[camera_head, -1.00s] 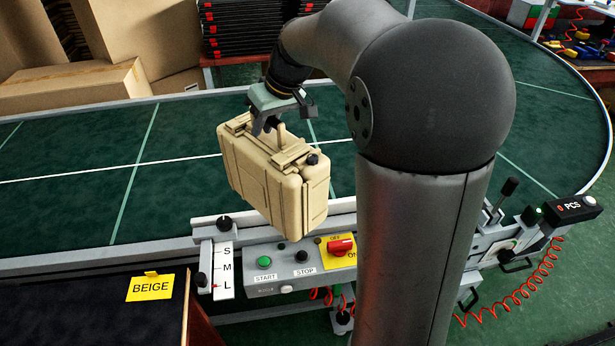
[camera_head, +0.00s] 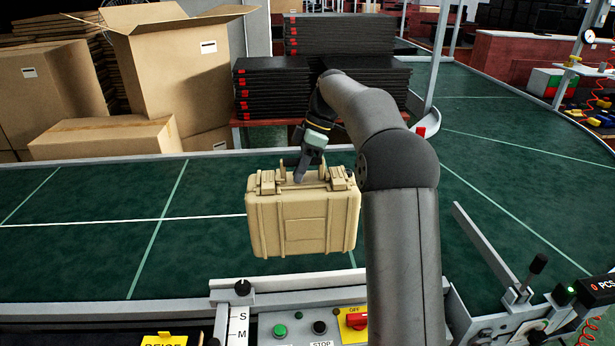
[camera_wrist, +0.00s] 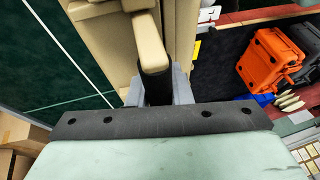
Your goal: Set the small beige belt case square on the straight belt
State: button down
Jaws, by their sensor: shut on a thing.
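The beige case (camera_head: 302,220) hangs upright by its handle from my gripper (camera_head: 301,172), over the green belt (camera_head: 100,262) in the head view. My gripper is shut on the handle. In the wrist view the handle (camera_wrist: 152,50) of the case runs into the jaws, and the case body (camera_wrist: 112,40) shows beyond it. The straight belt carries white and pale green lines, and the case hides part of the white line. I cannot tell how high the case is above the belt.
A control box with a green button (camera_head: 280,331) and a red switch (camera_head: 356,321) stands at the belt's near edge. Cardboard boxes (camera_head: 175,80) and black stacked trays (camera_head: 270,95) stand behind the belt. An orange case (camera_wrist: 268,60) shows in the wrist view. The belt left of the case is clear.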

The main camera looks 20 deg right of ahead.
aim_at(291, 173)
jog(key=w, duration=0.2)
jog(key=w+f+p, duration=0.1)
jog(key=shift+w+a+p, duration=0.1)
jog(key=shift+w+p, duration=0.2)
jog(key=shift+w, duration=0.1)
jog(key=w+f+p, duration=0.1)
jog(key=w+f, duration=0.3)
jog(key=f, duration=0.1)
jog(key=shift+w+a+p, duration=0.1)
jog(key=shift+p, duration=0.25)
jog(key=shift+w+f, duration=0.45)
jog(key=shift+f, duration=0.1)
jog(key=shift+w+f+p, duration=0.1)
jog(key=shift+f+p, duration=0.3)
jog(key=shift+f, duration=1.45)
jog(key=c, duration=1.3)
grip_release()
jog(key=shift+f, duration=0.1)
